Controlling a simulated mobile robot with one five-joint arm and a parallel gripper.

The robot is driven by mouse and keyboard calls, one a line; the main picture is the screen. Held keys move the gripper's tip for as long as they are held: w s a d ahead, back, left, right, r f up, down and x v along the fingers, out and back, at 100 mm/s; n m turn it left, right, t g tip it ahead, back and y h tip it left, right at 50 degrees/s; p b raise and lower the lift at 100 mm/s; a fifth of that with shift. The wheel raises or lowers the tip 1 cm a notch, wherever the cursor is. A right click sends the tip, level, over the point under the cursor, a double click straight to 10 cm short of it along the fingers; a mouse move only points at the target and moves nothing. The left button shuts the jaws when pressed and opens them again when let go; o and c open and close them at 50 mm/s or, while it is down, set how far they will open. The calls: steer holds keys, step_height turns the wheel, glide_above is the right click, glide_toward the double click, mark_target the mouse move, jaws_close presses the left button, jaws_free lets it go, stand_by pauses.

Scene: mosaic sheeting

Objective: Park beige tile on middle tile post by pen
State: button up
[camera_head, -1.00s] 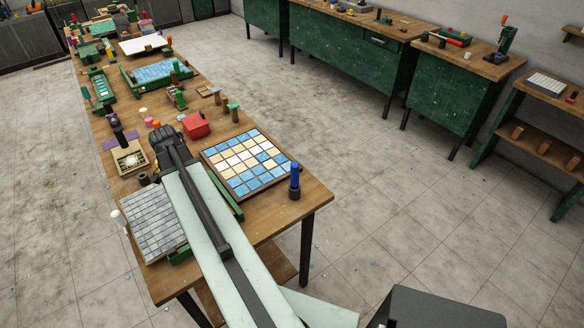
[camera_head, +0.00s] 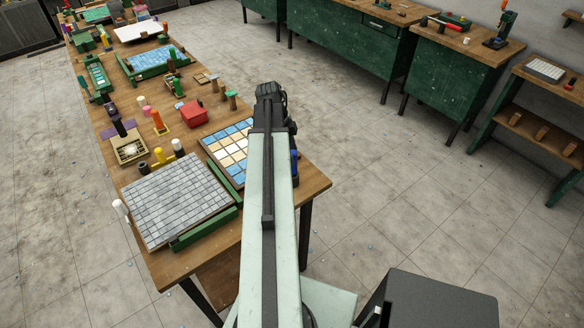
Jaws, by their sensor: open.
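My gripper (camera_head: 271,90), dark and at the end of my outstretched arm, is seen from behind over the right side of the table; nothing shows held in it. A mosaic board (camera_head: 207,143) with blue, beige and cream tiles lies left of my arm, which hides its right part. Beige tiles (camera_head: 223,141) show among the blue ones; I cannot tell which one is meant. Several short posts stand beyond the board, including a brown one (camera_head: 214,86) and a green-topped one (camera_head: 232,101). A blue pen-like object (camera_head: 294,160) is mostly hidden behind my arm.
A grey tile sheet (camera_head: 178,200) lies at the near left, with a green rail (camera_head: 205,229) along its front. A red box (camera_head: 194,114) and small yellow, white and orange items stand beyond. The long wooden table (camera_head: 312,181) ends at the right; open floor lies past it.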

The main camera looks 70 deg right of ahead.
steer(key=b+x, duration=0.5)
steer(key=shift+f, duration=0.15)
jaws_close()
step_height(320, 180, up, 10)
steer(key=p, duration=1)
steer(key=shift+r+p, duration=0.25)
steer(key=shift+p, duration=0.1)
steer(key=shift+r, duration=0.1)
step_height(320, 180, up, 6)
steer(key=p, duration=0.5)
steer(key=shift+p, duration=0.4)
